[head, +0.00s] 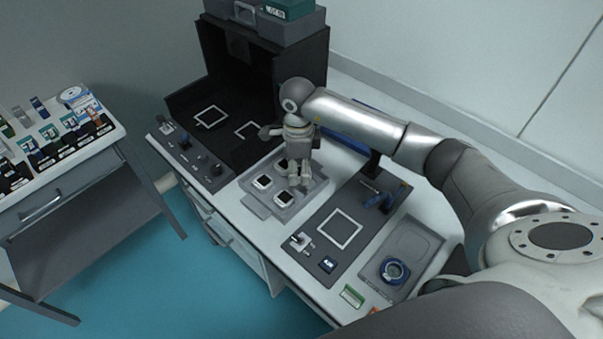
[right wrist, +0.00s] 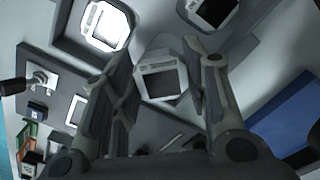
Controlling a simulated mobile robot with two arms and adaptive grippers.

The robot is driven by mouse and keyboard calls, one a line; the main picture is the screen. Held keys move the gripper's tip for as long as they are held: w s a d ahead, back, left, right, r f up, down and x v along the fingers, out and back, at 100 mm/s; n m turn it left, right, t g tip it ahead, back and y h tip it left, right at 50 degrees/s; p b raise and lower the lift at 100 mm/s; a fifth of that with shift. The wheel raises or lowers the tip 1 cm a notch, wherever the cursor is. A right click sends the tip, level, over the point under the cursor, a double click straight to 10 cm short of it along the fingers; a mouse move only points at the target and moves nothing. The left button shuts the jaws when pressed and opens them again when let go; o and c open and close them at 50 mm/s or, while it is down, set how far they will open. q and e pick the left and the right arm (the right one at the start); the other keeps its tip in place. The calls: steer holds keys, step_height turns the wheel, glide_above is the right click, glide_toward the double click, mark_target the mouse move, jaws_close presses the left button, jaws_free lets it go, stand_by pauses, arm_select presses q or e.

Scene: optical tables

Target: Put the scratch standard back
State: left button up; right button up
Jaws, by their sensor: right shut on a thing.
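My right gripper (head: 299,181) points down over the grey tray (head: 256,206). In the right wrist view its fingers (right wrist: 160,75) are shut on a small light-framed block with a dark square face (right wrist: 161,84), which I take to be the scratch standard. Its label is too small to read. The block is at the tray's right part; whether it touches the tray floor I cannot tell. My left gripper is not in view.
A black open-fronted box (head: 231,85) stands behind the tray. Beyond is a grey plate with a blue ring (head: 394,270). A side table (head: 60,190) holds several small boxes.

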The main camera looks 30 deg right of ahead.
steer(key=shift+d+f, duration=0.3)
steer(key=shift+f, duration=0.05)
steer(key=f+p, duration=0.1)
steer(key=f, duration=0.2)
steer(key=shift+d+p, duration=0.2)
steer(key=shift+p, duration=0.15)
steer(key=shift+f, duration=0.25)
steer(key=shift+f+b, duration=0.25)
steer(key=shift+b, duration=0.1)
steer(key=o, duration=0.8)
steer(key=shift+r, duration=0.1)
steer(key=shift+o, duration=0.2)
steer(key=shift+r, duration=0.1)
